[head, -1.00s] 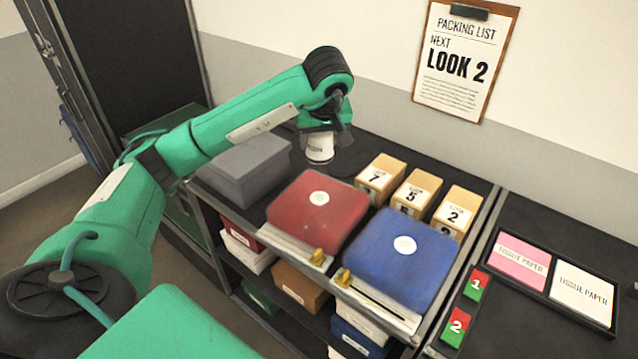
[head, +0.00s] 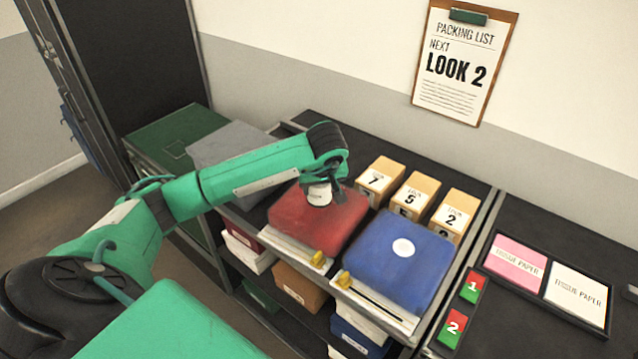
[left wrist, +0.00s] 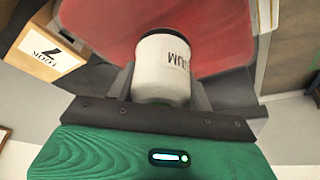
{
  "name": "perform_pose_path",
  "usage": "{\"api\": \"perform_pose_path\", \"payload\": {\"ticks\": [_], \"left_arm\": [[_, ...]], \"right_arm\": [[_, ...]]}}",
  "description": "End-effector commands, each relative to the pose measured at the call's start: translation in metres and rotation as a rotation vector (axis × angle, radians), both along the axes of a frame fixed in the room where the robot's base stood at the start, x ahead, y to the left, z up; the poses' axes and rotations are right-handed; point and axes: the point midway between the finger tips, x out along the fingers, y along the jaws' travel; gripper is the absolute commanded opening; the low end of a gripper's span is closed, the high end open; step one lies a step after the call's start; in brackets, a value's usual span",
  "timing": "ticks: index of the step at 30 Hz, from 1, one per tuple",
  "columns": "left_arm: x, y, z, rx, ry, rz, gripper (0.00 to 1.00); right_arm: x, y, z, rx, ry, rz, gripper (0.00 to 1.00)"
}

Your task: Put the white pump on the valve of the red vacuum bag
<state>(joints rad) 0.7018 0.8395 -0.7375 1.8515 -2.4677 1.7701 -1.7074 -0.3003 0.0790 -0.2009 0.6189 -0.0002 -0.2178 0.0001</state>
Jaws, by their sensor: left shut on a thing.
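The white pump (head: 319,196) is in my left gripper (head: 322,188), which is shut on it. In the head view it is over the middle of the red vacuum bag (head: 290,215), where the white valve showed before; the valve is now hidden. In the left wrist view the pump (left wrist: 162,68) stands between the fingers, with part of a label "UUM" visible, and the red bag (left wrist: 215,35) is behind it. I cannot tell whether the pump touches the valve. My right gripper is not in view.
A blue vacuum bag (head: 385,275) with a white valve lies right of the red one. Numbered boxes (head: 412,196) stand behind. A grey box (head: 228,143) is at the left. A tray of tissue paper (head: 497,272) is at the right.

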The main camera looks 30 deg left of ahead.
Motion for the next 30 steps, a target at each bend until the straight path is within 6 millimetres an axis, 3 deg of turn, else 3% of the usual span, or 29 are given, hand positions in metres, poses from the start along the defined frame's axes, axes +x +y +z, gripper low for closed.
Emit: {"api": "perform_pose_path", "payload": {"ticks": [8,9,12,23,26,30], "left_arm": [[0.001,0.000,-0.003,0.001,-0.002,0.001,0.18],[0.000,0.000,-0.003,0.000,-0.001,0.000,0.55],[0.000,0.000,-0.002,0.000,-0.001,0.000,0.73],[0.000,0.000,0.002,-0.001,-0.001,0.001,0.73],[-0.001,-0.003,0.011,0.000,-0.006,-0.001,0.73],[-0.009,-0.011,0.038,0.000,-0.008,-0.002,0.73]], "right_arm": [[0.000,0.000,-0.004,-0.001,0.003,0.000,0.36],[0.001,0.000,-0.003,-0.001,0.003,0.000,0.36],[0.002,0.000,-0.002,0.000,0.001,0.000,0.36],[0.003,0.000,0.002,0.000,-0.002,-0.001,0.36],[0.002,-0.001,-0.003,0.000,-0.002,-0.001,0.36],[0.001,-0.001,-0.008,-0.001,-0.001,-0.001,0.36]]}}
